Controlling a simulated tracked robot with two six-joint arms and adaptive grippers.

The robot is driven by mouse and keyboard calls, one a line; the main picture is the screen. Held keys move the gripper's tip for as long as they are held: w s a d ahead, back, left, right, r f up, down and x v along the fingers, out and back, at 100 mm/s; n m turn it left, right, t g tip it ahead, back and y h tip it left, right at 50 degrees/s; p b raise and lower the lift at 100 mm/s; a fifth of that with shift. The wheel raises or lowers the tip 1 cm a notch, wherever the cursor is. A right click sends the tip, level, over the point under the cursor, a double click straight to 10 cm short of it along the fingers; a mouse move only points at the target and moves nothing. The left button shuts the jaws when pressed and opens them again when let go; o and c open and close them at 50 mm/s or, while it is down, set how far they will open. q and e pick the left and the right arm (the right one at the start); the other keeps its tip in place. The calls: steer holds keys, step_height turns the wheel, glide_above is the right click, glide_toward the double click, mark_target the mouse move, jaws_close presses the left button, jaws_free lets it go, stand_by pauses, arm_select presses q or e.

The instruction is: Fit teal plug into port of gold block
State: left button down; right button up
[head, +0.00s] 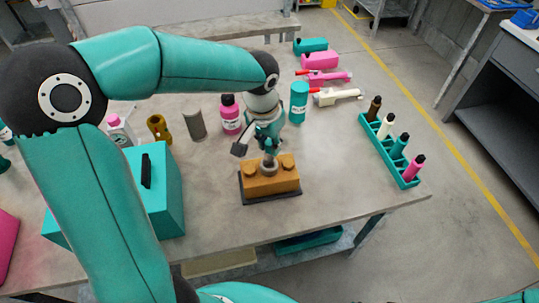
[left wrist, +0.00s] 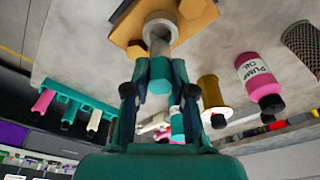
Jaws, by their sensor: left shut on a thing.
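The gold block (head: 270,181) sits on a dark base plate near the front of the table, with a round knob on each side and a grey ring-shaped port (head: 268,165) in the middle. It also shows at the top of the left wrist view (left wrist: 128,28). My left gripper (head: 268,149) is above the block, pointing down, shut on the teal plug (left wrist: 160,75). The plug's grey end lines up with the grey port (left wrist: 160,27) in the left wrist view. How deep it sits in the port I cannot tell. My right gripper is not in view.
A pink bottle (head: 230,115) and a teal can (head: 299,102) stand behind the block. A teal rack (head: 389,152) with several coloured pieces is at the right. A teal box (head: 165,185) stands at the left. The table between block and rack is clear.

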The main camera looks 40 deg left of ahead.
mark_target(269, 156)
arm_select(q)
steer(key=shift+f, duration=2.45)
steer(key=shift+f, duration=0.2)
steer(key=c, duration=1)
jaws_free()
steer(key=shift+r, duration=0.1)
steer(key=shift+r, duration=0.1)
steer(key=r, duration=0.4)
steer(key=s+r, duration=0.1)
steer(key=r, duration=0.7)
steer(key=shift+s, duration=0.4)
steer(key=shift+f, duration=0.1)
